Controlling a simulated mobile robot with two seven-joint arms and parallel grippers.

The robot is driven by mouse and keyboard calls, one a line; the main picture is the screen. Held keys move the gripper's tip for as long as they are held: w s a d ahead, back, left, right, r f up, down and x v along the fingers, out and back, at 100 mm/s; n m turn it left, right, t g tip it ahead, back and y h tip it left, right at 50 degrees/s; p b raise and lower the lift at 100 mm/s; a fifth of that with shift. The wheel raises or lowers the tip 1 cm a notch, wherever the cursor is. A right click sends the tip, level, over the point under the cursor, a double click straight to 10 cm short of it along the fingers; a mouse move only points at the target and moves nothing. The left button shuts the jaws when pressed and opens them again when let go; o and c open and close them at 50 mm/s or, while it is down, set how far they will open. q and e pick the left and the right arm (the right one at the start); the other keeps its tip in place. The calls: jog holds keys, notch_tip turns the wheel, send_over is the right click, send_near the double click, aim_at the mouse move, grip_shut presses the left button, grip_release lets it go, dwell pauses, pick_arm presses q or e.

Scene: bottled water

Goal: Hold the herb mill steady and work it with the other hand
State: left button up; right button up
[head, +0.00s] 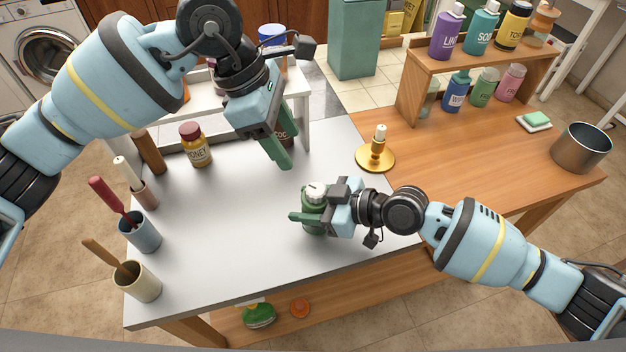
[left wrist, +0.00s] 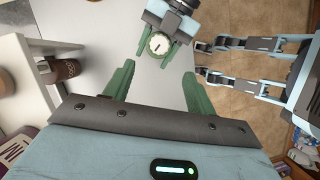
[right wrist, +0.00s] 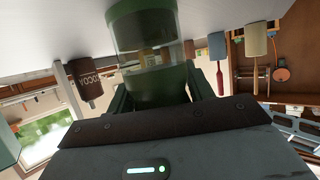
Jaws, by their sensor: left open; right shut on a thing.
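The herb mill (head: 314,222) is a green jar with a pale round top, standing upright near the front right of the grey tabletop. My right gripper (head: 313,217) is shut around its body from the right. In the right wrist view the mill (right wrist: 145,42) shows a clear band between green parts, between my fingers. My left gripper (head: 279,138) is open and empty, above and behind the mill, fingers pointing down. In the left wrist view the mill's ridged pale top (left wrist: 159,43) lies beyond my open fingers (left wrist: 157,88). Whether its base touches the table is unclear.
A honey jar (head: 195,146) stands at the back left; a cocoa jar (right wrist: 87,82) is partly hidden behind my left gripper in the head view. Cups with utensils (head: 139,232) line the left edge. A brass candle holder (head: 375,158) stands right. The table's middle is clear.

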aim_at(316, 189)
pick_arm(q)
jog(key=shift+x, duration=6)
jog(key=c, duration=1)
